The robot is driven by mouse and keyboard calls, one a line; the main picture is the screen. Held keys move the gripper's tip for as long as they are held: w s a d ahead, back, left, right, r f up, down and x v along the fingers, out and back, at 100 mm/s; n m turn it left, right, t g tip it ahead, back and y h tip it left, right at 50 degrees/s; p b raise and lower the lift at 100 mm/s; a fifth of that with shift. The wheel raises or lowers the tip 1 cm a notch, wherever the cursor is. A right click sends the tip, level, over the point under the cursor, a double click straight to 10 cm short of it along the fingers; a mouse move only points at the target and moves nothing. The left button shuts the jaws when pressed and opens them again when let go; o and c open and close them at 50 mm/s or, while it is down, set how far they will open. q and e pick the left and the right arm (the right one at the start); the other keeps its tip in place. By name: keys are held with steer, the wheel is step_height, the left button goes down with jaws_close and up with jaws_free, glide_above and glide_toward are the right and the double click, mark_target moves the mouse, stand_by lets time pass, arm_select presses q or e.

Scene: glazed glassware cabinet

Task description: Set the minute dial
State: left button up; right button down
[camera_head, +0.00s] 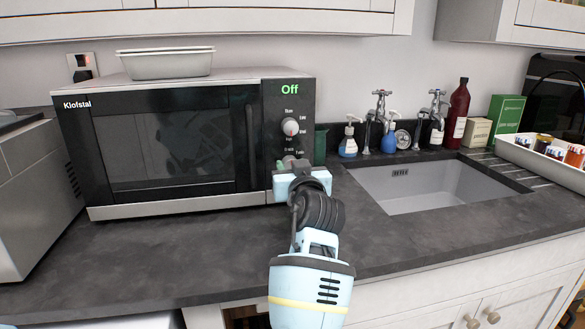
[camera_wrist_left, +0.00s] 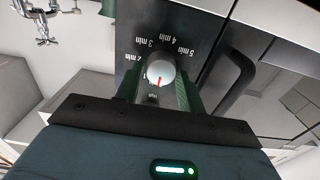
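The microwave (camera_head: 175,140) stands on the counter with its door closed and a green "Off" lit at the top of its panel. The minute dial (camera_wrist_left: 160,73) is a white knob with minute labels, inverted in the left wrist view; its red mark points toward the bottom of that view. My left gripper (camera_head: 290,165) is at the lower knob, partly hiding it. Its green fingers (camera_wrist_left: 160,90) stand on either side of the dial; whether they touch it is unclear. The upper knob (camera_head: 290,127) is uncovered. My right gripper is not in view.
The door handle (camera_wrist_left: 245,75) is close beside the left gripper. A pale dish (camera_head: 165,65) sits on the microwave. Soap bottles, taps and a sink (camera_head: 430,188) are to the right. The counter front (camera_head: 150,255) is clear.

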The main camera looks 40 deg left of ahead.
arm_select(q)
steer(key=c, duration=0.6)
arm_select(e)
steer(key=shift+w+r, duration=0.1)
arm_select(q)
steer(key=shift+w+m+p, duration=0.15)
steer(key=shift+m+p, duration=6.05)
steer(key=shift+m, duration=2.8)
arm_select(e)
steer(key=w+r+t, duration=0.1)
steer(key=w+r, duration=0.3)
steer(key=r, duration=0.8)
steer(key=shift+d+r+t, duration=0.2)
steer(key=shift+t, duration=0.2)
arm_select(q)
steer(key=shift+f, duration=0.1)
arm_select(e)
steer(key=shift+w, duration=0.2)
arm_select(q)
steer(key=o, duration=1)
steer(key=shift+f, duration=0.1)
